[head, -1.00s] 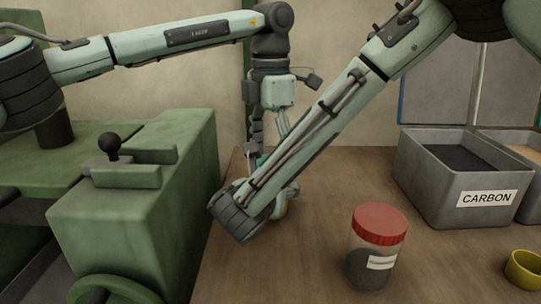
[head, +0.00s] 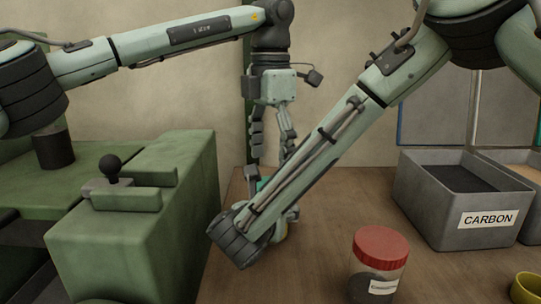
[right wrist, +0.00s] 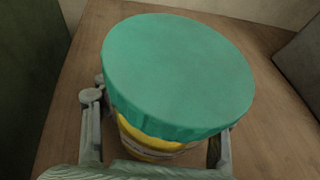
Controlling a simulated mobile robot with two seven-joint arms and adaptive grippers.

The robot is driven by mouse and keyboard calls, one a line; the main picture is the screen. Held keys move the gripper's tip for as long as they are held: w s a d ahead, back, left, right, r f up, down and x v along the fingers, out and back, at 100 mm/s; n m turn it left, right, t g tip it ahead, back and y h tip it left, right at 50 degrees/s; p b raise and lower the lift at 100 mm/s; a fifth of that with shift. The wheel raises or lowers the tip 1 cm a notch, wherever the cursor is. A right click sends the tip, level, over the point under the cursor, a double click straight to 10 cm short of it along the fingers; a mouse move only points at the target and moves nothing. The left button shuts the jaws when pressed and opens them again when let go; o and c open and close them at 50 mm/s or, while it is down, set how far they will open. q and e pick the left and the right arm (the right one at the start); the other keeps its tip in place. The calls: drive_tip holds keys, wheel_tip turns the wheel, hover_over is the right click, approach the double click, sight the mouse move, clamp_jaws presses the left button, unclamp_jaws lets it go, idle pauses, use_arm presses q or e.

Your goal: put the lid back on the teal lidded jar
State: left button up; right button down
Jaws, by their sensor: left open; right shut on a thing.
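The teal lid (right wrist: 178,72) lies on top of the jar (right wrist: 160,145), whose yellow contents or band shows just under the rim in the right wrist view. I cannot tell whether it is fully seated. My right gripper (right wrist: 158,132) has a finger on each side of the jar body below the lid and is shut on it. In the head view my right forearm hides most of the jar; only a bit of the teal lid (head: 263,184) shows. My left gripper (head: 273,150) is open and empty above the lid, fingers pointing down, apart from it.
A red-lidded jar (head: 380,246) stands at the front right. A grey bin labelled CARBON (head: 440,215) is behind it, with a yellow cup (head: 527,286) at the right edge. A green machine (head: 140,235) borders the table's left side. The table's middle front is clear.

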use_arm(q)
wheel_tip(320, 180, up, 2)
drive_tip(key=n, duration=0.6)
drive_tip(key=r+n, duration=0.1)
drive_tip(key=shift+r+n, duration=0.25)
drive_tip(key=shift+n, duration=0.15)
drive_tip(key=shift+f, duration=4.05)
